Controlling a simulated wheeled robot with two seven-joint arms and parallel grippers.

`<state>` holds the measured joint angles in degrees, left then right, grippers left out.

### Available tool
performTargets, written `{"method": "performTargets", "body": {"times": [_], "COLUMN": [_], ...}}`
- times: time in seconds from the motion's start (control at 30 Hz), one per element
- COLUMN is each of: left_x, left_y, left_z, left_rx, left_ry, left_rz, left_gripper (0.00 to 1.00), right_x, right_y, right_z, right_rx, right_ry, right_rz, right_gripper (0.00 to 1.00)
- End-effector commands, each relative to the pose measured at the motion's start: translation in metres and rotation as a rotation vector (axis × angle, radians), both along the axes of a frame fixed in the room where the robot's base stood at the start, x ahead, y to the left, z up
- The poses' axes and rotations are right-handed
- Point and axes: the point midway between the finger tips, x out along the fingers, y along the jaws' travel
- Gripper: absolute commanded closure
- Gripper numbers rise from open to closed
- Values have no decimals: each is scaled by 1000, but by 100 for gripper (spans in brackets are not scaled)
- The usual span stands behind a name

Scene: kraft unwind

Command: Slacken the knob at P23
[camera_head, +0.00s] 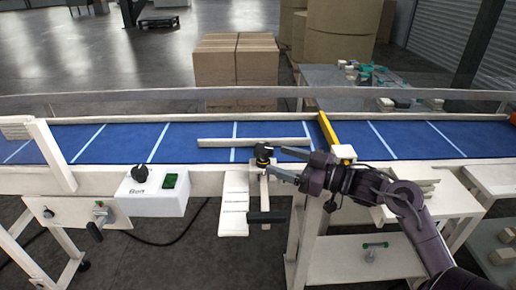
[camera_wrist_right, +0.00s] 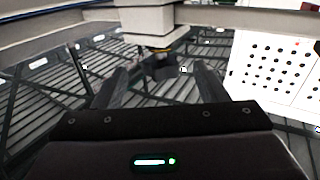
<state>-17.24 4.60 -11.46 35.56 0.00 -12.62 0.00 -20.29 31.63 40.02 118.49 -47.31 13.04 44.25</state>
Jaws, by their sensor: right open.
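A black knob (camera_head: 263,151) sits on a cream bracket at the front rail of the blue conveyor. My right gripper (camera_head: 278,162) is open, its two fingers pointing left at this knob from the right. In the right wrist view the open fingers (camera_wrist_right: 160,70) stand apart on either side of a dark knob-like part (camera_wrist_right: 159,66), below a white block. I cannot tell whether the fingers touch it. No P23 label is readable. My left gripper is not in view.
A white control box (camera_head: 158,192) with a black dial and green switch stands left. A scale plate (camera_head: 233,204) and a black handle (camera_head: 266,217) hang below the knob. A cream bar (camera_head: 254,142) lies across the belt (camera_head: 190,146), with a yellow bar (camera_head: 328,129) to the right.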

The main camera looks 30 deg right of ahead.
Motion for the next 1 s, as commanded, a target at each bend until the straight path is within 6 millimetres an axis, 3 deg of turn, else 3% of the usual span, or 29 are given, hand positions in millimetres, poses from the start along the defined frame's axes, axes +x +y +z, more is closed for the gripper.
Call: {"method": "performTargets", "body": {"times": [0.2, 0.47, 0.8, 1.0], "left_x": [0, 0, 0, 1], "left_y": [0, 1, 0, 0], "left_z": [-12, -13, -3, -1], "left_rx": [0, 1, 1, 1], "left_ry": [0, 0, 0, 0], "left_rz": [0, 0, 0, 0], "left_gripper": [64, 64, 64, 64], "right_x": [0, 2, 52, 71], "right_y": [18, 20, 29, 31], "right_z": [9, 15, 16, 15], "right_rx": [21, 30, 30, 28], "right_ry": [-4, 11, 13, 14], "right_rz": [-233, -329, -327, -328], "right_gripper": [34, 34, 34, 34]}}
